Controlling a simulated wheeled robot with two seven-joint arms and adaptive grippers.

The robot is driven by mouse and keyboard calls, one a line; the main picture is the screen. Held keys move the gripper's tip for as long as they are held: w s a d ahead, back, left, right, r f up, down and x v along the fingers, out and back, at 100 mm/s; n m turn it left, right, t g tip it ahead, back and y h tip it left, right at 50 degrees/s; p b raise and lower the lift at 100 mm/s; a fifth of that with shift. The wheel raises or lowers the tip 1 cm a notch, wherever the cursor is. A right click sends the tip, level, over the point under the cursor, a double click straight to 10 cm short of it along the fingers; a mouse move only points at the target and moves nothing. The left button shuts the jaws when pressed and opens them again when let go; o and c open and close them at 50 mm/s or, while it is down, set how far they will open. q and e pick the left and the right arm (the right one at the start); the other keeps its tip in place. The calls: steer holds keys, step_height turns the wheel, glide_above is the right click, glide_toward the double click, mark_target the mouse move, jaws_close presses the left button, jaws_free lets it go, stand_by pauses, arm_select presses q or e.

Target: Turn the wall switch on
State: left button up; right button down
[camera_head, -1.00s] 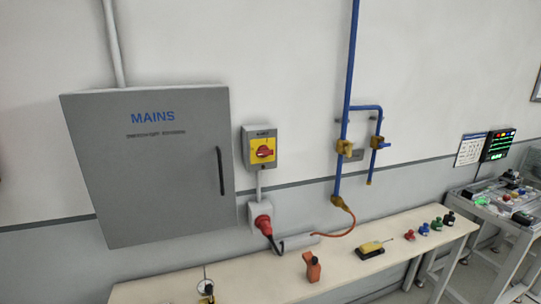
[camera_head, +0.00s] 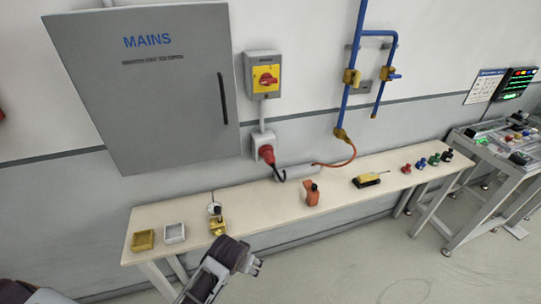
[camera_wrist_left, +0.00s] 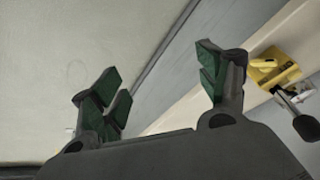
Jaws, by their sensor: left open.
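The wall switch (camera_head: 265,79) is a grey box with a yellow plate and a red rotary handle, fixed to the wall right of the grey MAINS cabinet. Its red handle looks roughly horizontal. It is not visible in the left wrist view. My left gripper (camera_head: 257,264) is low in the head view, in front of the bench, well below the switch and apart from it. In the left wrist view its green-padded fingers (camera_wrist_left: 162,88) are spread wide with nothing between them. My right gripper is not in view.
The MAINS cabinet (camera_head: 150,125) stands out left of the switch. A red plug (camera_head: 265,154) sits below it. Blue pipes (camera_head: 360,65) run at the right.

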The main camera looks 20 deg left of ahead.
arm_select(q)
steer(key=w+d+r+n+t+y, duration=0.1)
steer(key=w+d+r+t, duration=0.1)
steer(key=w+r, duration=0.6)
steer(key=w+d+r+n+t+y, duration=0.2)
steer(key=w+r, duration=0.2)
steer(key=r, duration=0.7)
steer(key=w+d+r+n+t+y, duration=0.15)
steer(key=w+r, duration=0.35)
steer(key=r, duration=0.5)
steer(key=n+t+y, duration=0.4)
steer(key=t+y, duration=0.1)
glide_toward(269, 82)
steer(key=s+d+f, duration=0.2)
steer(key=s+d, duration=0.1)
steer(key=s, duration=0.1)
steer(key=shift+s+r, duration=0.15)
steer(key=shift+r, duration=0.75)
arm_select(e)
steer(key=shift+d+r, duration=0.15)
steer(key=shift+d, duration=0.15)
arm_select(q)
steer(key=shift+a, duration=0.15)
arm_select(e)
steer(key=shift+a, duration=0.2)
